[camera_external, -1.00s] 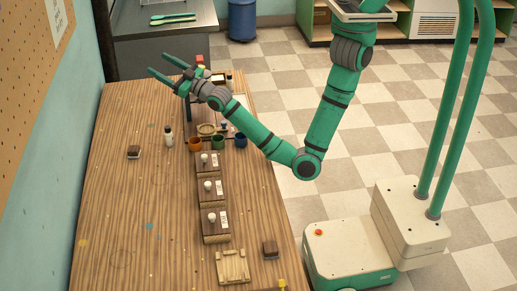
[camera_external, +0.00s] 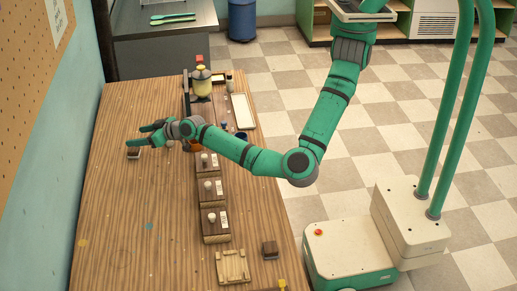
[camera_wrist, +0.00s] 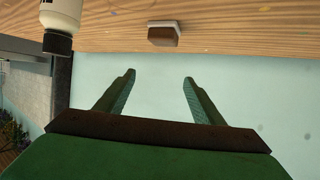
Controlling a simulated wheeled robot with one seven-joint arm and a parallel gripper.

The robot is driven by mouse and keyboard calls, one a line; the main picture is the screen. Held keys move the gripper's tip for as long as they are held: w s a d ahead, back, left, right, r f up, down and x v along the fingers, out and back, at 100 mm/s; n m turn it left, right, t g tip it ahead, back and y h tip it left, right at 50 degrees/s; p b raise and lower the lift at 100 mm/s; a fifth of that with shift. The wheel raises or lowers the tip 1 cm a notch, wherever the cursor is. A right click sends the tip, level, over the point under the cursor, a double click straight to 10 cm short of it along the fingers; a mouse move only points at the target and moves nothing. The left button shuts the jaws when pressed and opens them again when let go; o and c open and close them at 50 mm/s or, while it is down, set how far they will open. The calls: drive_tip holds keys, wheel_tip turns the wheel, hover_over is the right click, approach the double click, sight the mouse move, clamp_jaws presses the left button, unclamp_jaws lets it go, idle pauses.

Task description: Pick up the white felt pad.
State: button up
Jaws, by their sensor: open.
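A small brown block with a pale white layer along one face (camera_wrist: 163,35) lies on the table in the wrist view. It also shows at the left of the external view (camera_external: 133,154), partly hidden by my gripper. This white layer may be the felt pad; I cannot tell for sure. My gripper (camera_external: 136,136) is open and empty, over the left side of the table close to the block. In the wrist view the two fingertips (camera_wrist: 159,76) are apart, with the block beyond them and nothing between them.
A white bottle with a black cap (camera_wrist: 58,25) stands close beside my gripper. Several dark stands (camera_external: 213,190) form a row down the table's middle. A yellow-topped dispenser (camera_external: 201,84) and a white framed panel (camera_external: 243,112) are at the back. The table's front left is mostly clear.

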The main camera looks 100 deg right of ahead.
sight(135, 149)
wheel_tip(135, 149, down, 6)
drive_tip(key=shift+d+r, duration=0.1)
drive_tip(key=shift+r, duration=0.15)
drive_tip(key=shift+x, duration=2.55)
drive_tip(key=shift+f, duration=0.1)
drive_tip(key=shift+c, duration=0.2)
drive_tip(key=c, duration=1)
